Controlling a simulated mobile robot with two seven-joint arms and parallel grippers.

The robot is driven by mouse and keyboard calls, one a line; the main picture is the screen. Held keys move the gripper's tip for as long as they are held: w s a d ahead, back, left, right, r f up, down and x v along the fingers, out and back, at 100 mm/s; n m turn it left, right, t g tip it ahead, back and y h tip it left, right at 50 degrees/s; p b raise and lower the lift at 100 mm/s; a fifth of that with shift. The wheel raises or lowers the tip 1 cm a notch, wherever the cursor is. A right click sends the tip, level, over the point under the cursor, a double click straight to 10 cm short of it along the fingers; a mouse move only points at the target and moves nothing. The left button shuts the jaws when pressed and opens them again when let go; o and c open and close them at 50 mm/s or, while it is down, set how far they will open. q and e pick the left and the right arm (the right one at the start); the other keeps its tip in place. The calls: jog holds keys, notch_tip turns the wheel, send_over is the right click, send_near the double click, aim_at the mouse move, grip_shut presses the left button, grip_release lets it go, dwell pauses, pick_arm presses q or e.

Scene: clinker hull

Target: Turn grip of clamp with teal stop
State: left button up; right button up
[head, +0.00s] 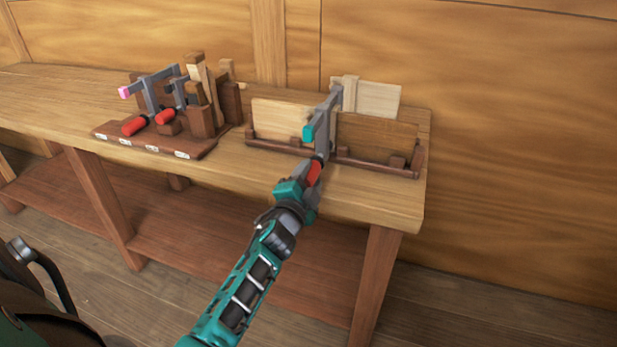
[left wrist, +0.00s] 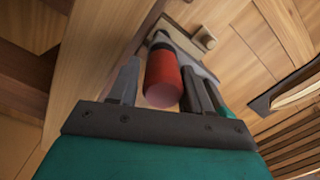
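The clamp with the teal stop (head: 308,133) stands on the bench at the rack of boards, its grey bar (head: 323,118) slanting up and its red grip (head: 315,173) pointing down toward me. My left gripper (head: 308,184) is at this red grip. In the left wrist view the red grip (left wrist: 163,80) lies between the two fingers of my left gripper (left wrist: 160,85). A narrow gap shows between the left finger and the grip; the right finger is close beside it or touching. The fingers look open around it. My right gripper is not in view.
A wooden rack (head: 385,168) holds upright boards, including a brown board (head: 385,135). On the left, a dark base (head: 155,142) carries several wooden blocks and other clamps with red grips, one with a pink stop (head: 124,92). The bench front (head: 370,200) right of my gripper is clear.

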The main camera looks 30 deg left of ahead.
pick_arm(q)
jog(key=shift+o, duration=1.3)
jog(key=shift+r, duration=0.15)
